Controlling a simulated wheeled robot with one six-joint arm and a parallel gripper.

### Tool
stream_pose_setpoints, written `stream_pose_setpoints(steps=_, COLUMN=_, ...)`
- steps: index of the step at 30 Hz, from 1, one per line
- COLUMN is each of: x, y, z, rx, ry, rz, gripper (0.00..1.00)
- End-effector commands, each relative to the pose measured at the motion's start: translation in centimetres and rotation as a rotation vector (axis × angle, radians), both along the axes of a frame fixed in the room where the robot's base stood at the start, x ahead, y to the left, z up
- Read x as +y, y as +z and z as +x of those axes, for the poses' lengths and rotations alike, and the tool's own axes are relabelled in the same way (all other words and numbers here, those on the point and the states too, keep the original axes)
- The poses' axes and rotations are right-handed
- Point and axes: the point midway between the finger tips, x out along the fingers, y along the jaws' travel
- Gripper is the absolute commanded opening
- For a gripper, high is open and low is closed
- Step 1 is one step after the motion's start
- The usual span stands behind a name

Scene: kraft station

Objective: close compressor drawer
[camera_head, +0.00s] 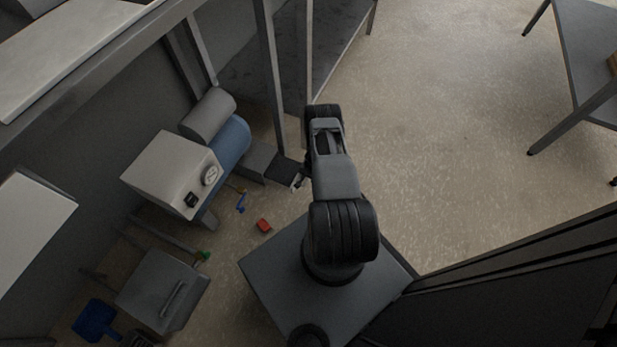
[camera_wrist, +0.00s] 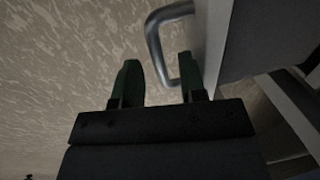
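The compressor (camera_head: 172,172) is a pale box with a gauge and a dark switch, beside a blue tank (camera_head: 232,143) and a grey cylinder, at the left of the head view. A grey drawer (camera_head: 257,160) sticks out to its right, towards my arm. In the wrist view the drawer front (camera_wrist: 213,40) is at the upper right, with a bent metal handle (camera_wrist: 155,45) on it. My gripper (camera_wrist: 160,78) is open, its two dark green fingers apart. The handle's lower end appears between the fingertips; I cannot tell whether they touch it. My arm hides most of the gripper in the head view.
A red block (camera_head: 264,226) and a blue item (camera_head: 241,202) lie on the floor near my base. A grey box with a handle (camera_head: 163,290) and a blue dustpan-like item (camera_head: 95,320) are lower left. Metal posts stand behind the drawer.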

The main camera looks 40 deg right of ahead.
Motion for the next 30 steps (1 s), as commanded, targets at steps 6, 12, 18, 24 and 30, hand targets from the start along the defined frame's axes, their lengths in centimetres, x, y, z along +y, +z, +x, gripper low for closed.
stream_pose_setpoints(steps=6, x=0.0, y=0.0, z=0.0, rx=0.0, ry=0.0, rz=0.0, gripper=0.26)
stream_pose_setpoints(steps=12, x=0.0, y=0.0, z=0.0, rx=0.0, ry=0.0, rz=0.0, gripper=0.07)
stream_pose_setpoints(steps=18, x=0.0, y=0.0, z=0.0, rx=0.0, ry=0.0, rz=0.0, gripper=0.0)
stream_pose_setpoints(steps=24, x=0.0, y=0.0, z=0.0, rx=0.0, ry=-0.001, rz=-0.001, gripper=0.0)
stream_pose_setpoints(steps=30, x=1.3, y=-0.2, z=1.3, rx=-0.003, ry=0.007, rz=-0.002, gripper=0.0)
